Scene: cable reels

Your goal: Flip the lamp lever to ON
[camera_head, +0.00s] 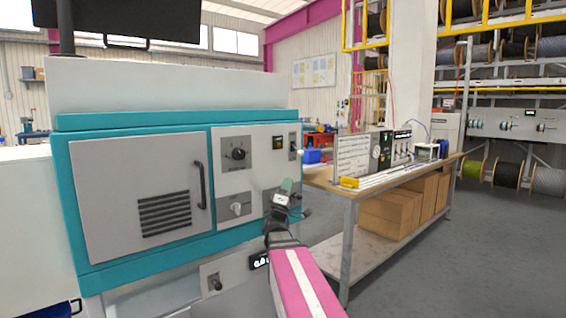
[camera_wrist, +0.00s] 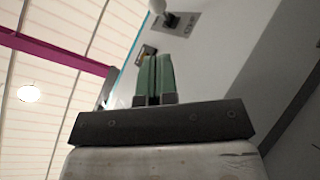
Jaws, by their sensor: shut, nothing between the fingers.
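A teal-framed machine (camera_head: 120,117) has a grey control panel (camera_head: 262,168) on its right half. My gripper (camera_head: 287,186) is in front of the panel's lower right, its green fingers pressed together with nothing between them. In the wrist view the shut fingers (camera_wrist: 155,78) point up at the panel. Beyond their tips is a lever with a pale round end (camera_wrist: 158,6) on a dark grey labelled plate (camera_wrist: 180,25); the fingers appear apart from it. The label is too small to read, so I cannot tell whether this is the lamp lever or which way it is set.
The panel also carries a black rotary knob (camera_head: 238,153), a pale knob (camera_head: 237,208) and a toggle switch (camera_head: 294,148). A door handle (camera_head: 202,185) sticks out at the left. A workbench (camera_head: 346,192) stands close on the right.

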